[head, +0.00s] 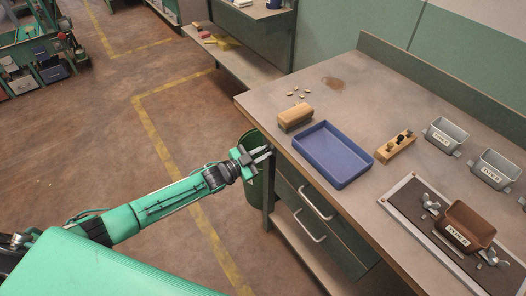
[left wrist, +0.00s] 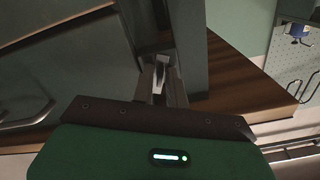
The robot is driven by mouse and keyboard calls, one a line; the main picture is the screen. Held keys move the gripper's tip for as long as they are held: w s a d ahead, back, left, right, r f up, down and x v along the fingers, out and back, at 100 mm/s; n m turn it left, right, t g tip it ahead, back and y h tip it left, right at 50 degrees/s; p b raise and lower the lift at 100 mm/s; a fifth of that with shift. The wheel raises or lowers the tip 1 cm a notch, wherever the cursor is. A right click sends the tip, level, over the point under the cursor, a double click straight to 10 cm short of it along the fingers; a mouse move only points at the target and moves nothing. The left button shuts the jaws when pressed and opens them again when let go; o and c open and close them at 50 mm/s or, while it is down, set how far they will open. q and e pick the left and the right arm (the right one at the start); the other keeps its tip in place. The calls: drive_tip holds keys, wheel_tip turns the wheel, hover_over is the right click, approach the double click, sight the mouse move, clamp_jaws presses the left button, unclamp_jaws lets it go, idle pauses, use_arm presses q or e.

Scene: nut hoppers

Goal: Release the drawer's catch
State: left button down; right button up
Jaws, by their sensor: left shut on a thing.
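The drawer unit under the bench has an upper drawer (head: 322,209) and a lower drawer (head: 318,246), each with a bar handle; both look closed. My left gripper (head: 264,153) is at the bench's front edge, left of the drawers. In the left wrist view its fingers (left wrist: 161,85) are shut on a small pale metal catch (left wrist: 160,72) beside a dark upright post. The fingers hide part of the catch. A drawer handle (left wrist: 30,115) shows at the left of that view. My right gripper is not in view.
The bench top (head: 355,105) holds a blue tray (head: 333,181), a wooden brush (head: 295,117), a wooden block with pegs (head: 395,147), grey hoppers (head: 445,134) and a brown hopper (head: 467,226). A green bin (head: 254,190) stands below my left gripper.

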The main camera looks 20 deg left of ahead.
use_arm(q)
drive_tip(key=shift+f+n, duration=0.1)
drive_tip(key=shift+n, duration=2.2)
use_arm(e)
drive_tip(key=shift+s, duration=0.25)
use_arm(q)
drive_tip(key=c, duration=1.6)
unclamp_jaws()
drive_tip(key=v, duration=1.4)
drive_tip(key=shift+b, duration=0.4)
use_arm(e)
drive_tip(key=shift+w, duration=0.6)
